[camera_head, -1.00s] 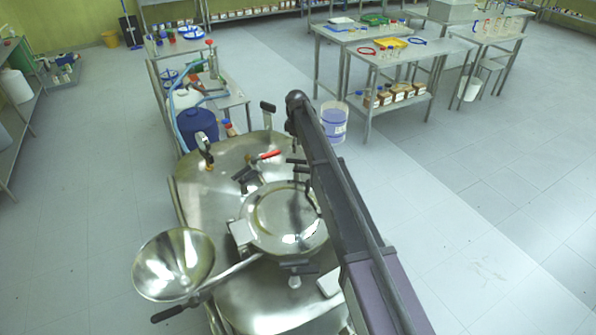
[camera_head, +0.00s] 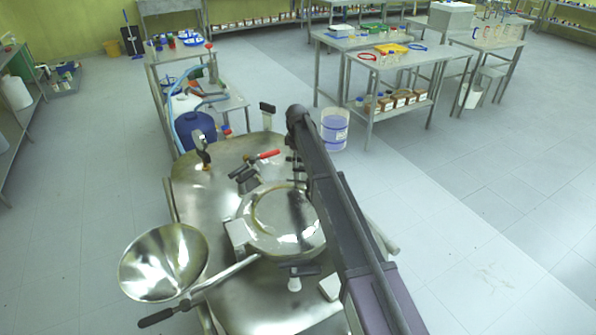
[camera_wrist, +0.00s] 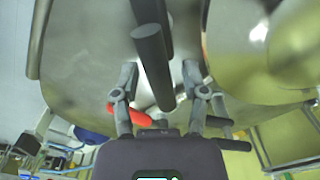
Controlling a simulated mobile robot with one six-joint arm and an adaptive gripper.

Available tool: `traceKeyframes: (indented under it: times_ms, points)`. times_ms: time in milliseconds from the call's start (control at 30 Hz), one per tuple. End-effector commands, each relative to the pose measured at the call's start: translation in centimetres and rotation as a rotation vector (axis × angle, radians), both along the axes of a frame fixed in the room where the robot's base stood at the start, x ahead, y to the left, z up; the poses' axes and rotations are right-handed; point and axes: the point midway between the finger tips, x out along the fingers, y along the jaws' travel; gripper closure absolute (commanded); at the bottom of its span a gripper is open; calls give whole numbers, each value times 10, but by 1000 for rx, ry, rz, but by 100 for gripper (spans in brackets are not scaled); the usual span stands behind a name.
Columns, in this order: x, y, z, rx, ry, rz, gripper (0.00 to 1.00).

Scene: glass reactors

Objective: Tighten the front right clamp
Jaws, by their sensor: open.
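The steel reactor (camera_head: 205,225) has a round hatch lid (camera_head: 283,215) with clamps around it. The lid's right side is largely hidden by my arm. In the wrist view, my gripper (camera_wrist: 160,68) is open, its fingers on either side of a dark cylindrical handle (camera_wrist: 153,58). I cannot tell whether they touch it. I cannot tell which clamp the dark handle belongs to.
A shiny bowl-shaped cover (camera_head: 163,262) on a bar juts out at the reactor's left. A bench with a blue vessel (camera_head: 199,131) and hoses stands behind. A bucket (camera_head: 334,129) stands behind my arm. The floor at right is clear.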

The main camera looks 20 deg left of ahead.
Motion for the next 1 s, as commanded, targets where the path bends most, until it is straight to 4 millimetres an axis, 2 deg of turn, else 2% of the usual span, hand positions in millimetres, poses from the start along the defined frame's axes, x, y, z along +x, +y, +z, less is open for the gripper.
traceKeyframes:
  times_ms: [100,400,900,933,1000]
  points:
    - [0,0,-13,0,0,0,43]
    - [0,0,-30,0,0,0,43]
    - [0,0,-32,0,0,0,43]
    - [0,0,-32,0,0,0,46]
    - [0,0,-33,0,0,0,67]
